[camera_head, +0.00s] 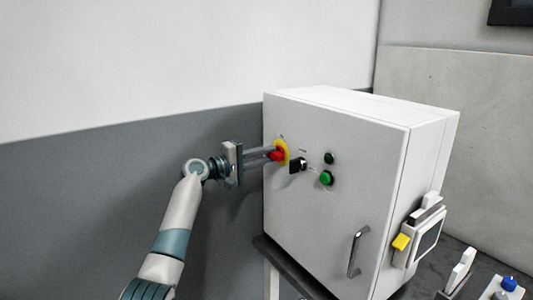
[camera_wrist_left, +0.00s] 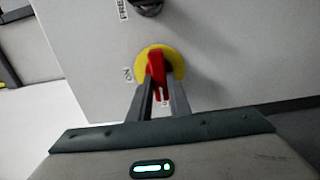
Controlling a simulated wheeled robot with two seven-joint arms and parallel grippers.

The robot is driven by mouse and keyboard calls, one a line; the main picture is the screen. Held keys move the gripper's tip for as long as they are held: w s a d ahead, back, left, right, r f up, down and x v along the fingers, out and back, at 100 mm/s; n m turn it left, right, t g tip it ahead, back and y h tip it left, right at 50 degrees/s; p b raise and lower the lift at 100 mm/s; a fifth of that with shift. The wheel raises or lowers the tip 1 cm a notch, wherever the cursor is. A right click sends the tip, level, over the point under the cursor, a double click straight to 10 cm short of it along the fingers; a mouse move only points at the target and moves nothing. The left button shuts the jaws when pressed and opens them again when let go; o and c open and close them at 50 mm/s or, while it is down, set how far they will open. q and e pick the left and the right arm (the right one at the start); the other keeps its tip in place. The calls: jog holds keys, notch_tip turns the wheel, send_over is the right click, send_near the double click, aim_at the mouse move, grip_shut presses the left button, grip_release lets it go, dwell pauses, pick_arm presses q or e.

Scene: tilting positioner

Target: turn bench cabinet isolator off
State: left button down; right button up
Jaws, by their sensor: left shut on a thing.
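The cabinet (camera_head: 330,190) is a pale grey box standing on a bench. Its isolator (camera_head: 278,155) is a red handle on a yellow round plate, at the upper left of the front face. The red handle (camera_wrist_left: 156,68) and yellow plate (camera_wrist_left: 177,58) also show in the left wrist view. My left gripper (camera_head: 268,154) reaches in from the left, with its fingers at the handle. In the left wrist view the fingertips (camera_wrist_left: 158,92) are shut on the red handle, partly hiding it. My right gripper is in neither view.
A black knob (camera_head: 298,165) sits right of the isolator, then a green lamp (camera_head: 329,158) and a green button (camera_head: 326,178). A door handle (camera_head: 357,251) stands out lower right. A pendant with a yellow part (camera_head: 401,242) hangs on the cabinet's right side.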

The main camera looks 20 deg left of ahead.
pick_arm(q)
jog(key=shift+f, duration=0.1)
dwell(0.3)
jog(key=c, duration=1.6)
grip_release()
jog(key=shift+c, duration=0.2)
jog(key=b+v, duration=0.6)
jog(key=v, duration=1.1)
jog(key=shift+a+b, duration=0.2)
jog(key=shift+b, duration=0.2)
jog(key=shift+s, duration=0.15)
